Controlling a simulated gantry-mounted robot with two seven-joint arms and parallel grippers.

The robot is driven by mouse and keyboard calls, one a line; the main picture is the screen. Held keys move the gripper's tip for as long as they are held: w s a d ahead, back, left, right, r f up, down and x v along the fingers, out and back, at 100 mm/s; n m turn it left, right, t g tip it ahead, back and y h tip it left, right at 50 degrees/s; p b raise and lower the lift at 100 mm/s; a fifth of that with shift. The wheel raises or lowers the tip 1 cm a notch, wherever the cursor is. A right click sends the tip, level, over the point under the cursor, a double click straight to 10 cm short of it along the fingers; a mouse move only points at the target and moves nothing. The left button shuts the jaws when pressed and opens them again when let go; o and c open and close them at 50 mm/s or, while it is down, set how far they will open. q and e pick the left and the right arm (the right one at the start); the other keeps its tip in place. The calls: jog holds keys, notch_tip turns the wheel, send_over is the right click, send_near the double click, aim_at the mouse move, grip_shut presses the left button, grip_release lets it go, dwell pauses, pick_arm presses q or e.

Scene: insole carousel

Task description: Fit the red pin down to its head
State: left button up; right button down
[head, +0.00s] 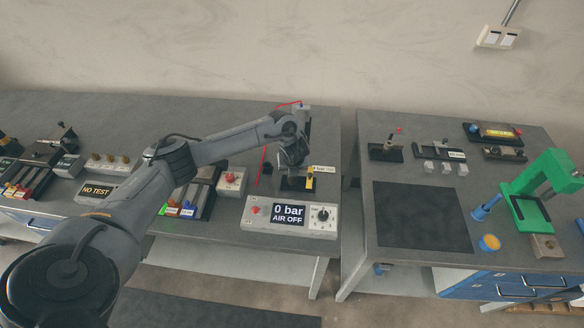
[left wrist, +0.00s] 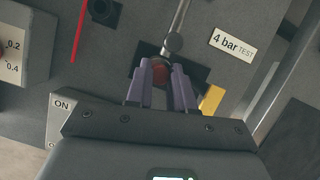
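A small round red piece (left wrist: 160,72), likely the red pin's head, shows in the left wrist view between the purple fingers of my left gripper (left wrist: 161,82). The fingers appear closed against its sides, over a dark block (left wrist: 193,72). The pin's shank and any hole under it are hidden. In the head view my left gripper (head: 292,168) points down at the fixture near the right end of the left bench, beside a yellow piece (head: 310,180). The arm hides the pin there. My right gripper is not in view.
A grey metal rod (left wrist: 178,22) with a rounded end stands just beyond the fingers, beside a "4 bar TEST" label (left wrist: 233,44). A red line (left wrist: 81,30) lies left. The control box (head: 289,216) reads "0 bar AIR OFF". A green press (head: 543,190) stands on the right bench.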

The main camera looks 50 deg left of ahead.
pick_arm(q)
jog(key=o, duration=0.5)
jog(key=shift+r, duration=0.1)
jog(key=p+v, duration=0.6)
jog(key=v, duration=0.4)
jog(key=shift+r, duration=0.3)
jog(key=shift+d, duration=0.15)
